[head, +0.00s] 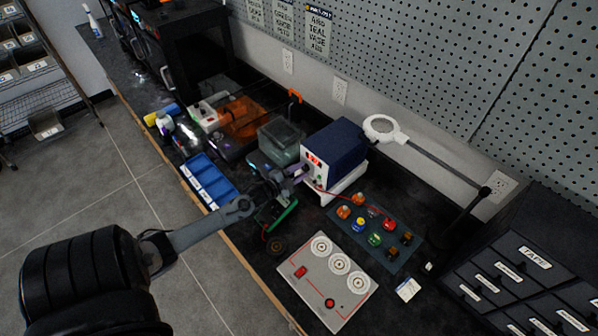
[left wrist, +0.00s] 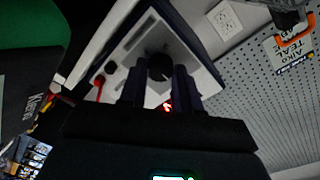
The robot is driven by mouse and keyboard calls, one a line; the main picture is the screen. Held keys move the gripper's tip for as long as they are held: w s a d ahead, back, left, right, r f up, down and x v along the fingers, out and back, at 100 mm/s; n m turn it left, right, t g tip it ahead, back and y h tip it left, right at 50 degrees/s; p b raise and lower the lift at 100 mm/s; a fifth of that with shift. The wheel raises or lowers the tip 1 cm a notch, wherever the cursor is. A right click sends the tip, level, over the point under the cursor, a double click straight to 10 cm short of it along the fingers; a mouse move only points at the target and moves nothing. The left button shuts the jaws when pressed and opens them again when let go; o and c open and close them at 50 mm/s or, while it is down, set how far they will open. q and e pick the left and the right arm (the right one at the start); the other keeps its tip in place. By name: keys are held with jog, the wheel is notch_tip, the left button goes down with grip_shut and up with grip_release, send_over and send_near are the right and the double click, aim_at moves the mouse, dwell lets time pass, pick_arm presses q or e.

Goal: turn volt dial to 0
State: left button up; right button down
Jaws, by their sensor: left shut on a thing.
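The power supply (head: 340,148) is a dark blue box with a pale front panel and a lit red display (head: 313,159). It stands on a white base on the bench. My left gripper (head: 299,174) is at the front panel. In the left wrist view a round black dial (left wrist: 160,67) on the white panel (left wrist: 134,42) sits between the two dark fingers of my left gripper (left wrist: 159,80), which is shut on it. The red digits (left wrist: 168,106) are partly hidden by the gripper, and the dial's pointer mark cannot be read. My right gripper is not in view.
A red lead (left wrist: 97,83) is plugged into the panel beside the dial. A grey board with white dials (head: 324,284) and a blue-grey mat (head: 388,254) with small parts lie in front. A blue bin (head: 209,181), clear tub (head: 281,143) and magnifier lamp (head: 384,129) stand nearby.

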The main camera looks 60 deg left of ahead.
pick_arm(q)
jog(key=o, duration=1.1)
jog(key=shift+c, duration=0.2)
jog(key=s, duration=0.3)
jog(key=s+d, duration=0.1)
jog(key=s, duration=0.6)
jog(key=shift+s+d+r+p, duration=0.35)
